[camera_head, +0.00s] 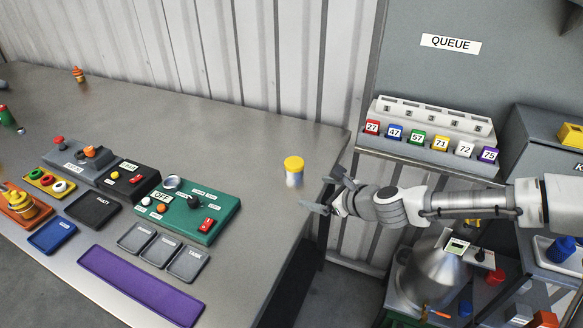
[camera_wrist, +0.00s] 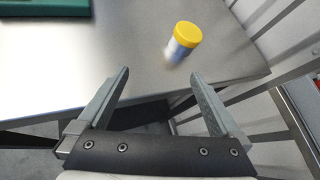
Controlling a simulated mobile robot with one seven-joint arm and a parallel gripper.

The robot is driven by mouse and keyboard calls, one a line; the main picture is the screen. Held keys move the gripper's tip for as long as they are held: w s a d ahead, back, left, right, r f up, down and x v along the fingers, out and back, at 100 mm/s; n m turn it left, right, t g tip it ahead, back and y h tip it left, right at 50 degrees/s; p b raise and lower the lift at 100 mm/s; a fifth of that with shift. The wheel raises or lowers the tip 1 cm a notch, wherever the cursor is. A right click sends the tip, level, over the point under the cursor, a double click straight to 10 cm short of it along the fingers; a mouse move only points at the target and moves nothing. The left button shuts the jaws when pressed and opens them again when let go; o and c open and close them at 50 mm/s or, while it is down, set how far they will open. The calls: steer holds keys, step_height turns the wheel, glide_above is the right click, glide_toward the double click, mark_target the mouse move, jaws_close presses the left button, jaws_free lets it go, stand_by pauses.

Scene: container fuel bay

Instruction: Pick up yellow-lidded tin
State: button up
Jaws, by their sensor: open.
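The yellow-lidded tin (camera_head: 293,171) stands on the grey table (camera_head: 262,215) near its right end, with a yellow lid and a pale body. In the wrist view the tin (camera_wrist: 183,42) stands upright beyond my fingertips, a little right of the middle between them. My gripper (camera_head: 322,194) is to the right of the tin in the head view, around the table's right edge. In the wrist view my gripper (camera_wrist: 159,80) is open, with nothing between its fingers, and apart from the tin.
A green control panel (camera_head: 192,209) lies left of the tin, with grey trays (camera_head: 162,250) and a purple mat (camera_head: 140,287) in front. A corrugated wall (camera_head: 290,70) stands behind the table. A rack of numbered coloured tags (camera_head: 430,133) is at right. Table around the tin is clear.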

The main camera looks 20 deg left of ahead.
mark_target(294, 163)
steer(key=w+a+f+m, duration=0.1)
steer(key=w+a, duration=0.3)
steer(key=w+a+f+m+t, duration=0.1)
steer(key=w+a, duration=0.3)
steer(key=w, duration=0.1)
steer(key=w+a+f+m, duration=0.2)
steer(key=w+a, duration=0.2)
steer(key=shift+w+a+t, duration=0.15)
steer(key=shift+a+t, duration=0.1)
steer(key=shift+t, duration=0.15)
steer(key=shift+y, duration=0.3)
steer(key=c, duration=1.5)
